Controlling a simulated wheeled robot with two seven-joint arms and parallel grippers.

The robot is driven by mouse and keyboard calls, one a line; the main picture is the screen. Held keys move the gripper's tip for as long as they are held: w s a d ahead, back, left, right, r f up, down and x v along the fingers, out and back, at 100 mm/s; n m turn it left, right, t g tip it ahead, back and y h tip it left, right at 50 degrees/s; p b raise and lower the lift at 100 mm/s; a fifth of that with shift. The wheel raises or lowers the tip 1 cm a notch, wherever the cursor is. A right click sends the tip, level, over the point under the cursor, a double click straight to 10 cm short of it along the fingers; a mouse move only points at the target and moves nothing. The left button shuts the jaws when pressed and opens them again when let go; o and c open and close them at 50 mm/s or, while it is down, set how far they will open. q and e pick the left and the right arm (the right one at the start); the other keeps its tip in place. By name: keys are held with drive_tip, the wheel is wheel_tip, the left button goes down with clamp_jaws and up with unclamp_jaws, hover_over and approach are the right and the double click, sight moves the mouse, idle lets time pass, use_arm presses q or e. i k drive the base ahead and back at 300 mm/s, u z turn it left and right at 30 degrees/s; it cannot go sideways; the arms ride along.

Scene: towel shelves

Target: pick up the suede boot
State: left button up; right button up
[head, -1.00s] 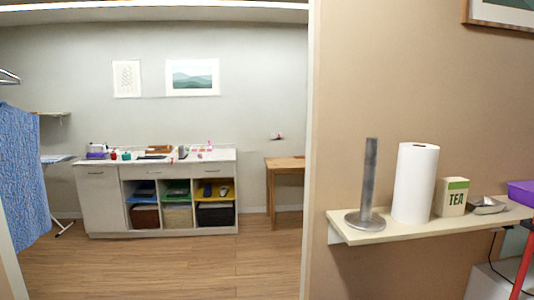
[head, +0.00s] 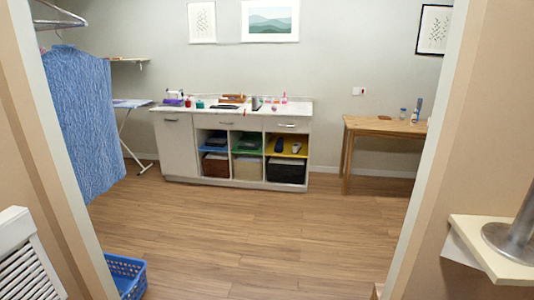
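I cannot make out a suede boot for certain in the head view. On the yellow shelf (head: 292,139) of the white cabinet (head: 178,150), a small dark item (head: 278,146) and a small pale item (head: 296,148) sit side by side, too small to identify. A sliver of something tan (head: 377,291) shows on the floor by the right door frame; I cannot tell what it is. Neither of my grippers is in view.
A doorway opens onto clear wooden floor (head: 260,225). A blue basket (head: 127,272) sits at its lower left, with a white slatted panel (head: 28,262) beside it. A blue cloth (head: 82,120) hangs left. A wooden table (head: 385,126) stands right; a wall shelf (head: 480,252) juts out near right.

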sight(256, 105)
drive_tip(key=i, duration=4.65)
drive_tip(key=u, duration=0.2)
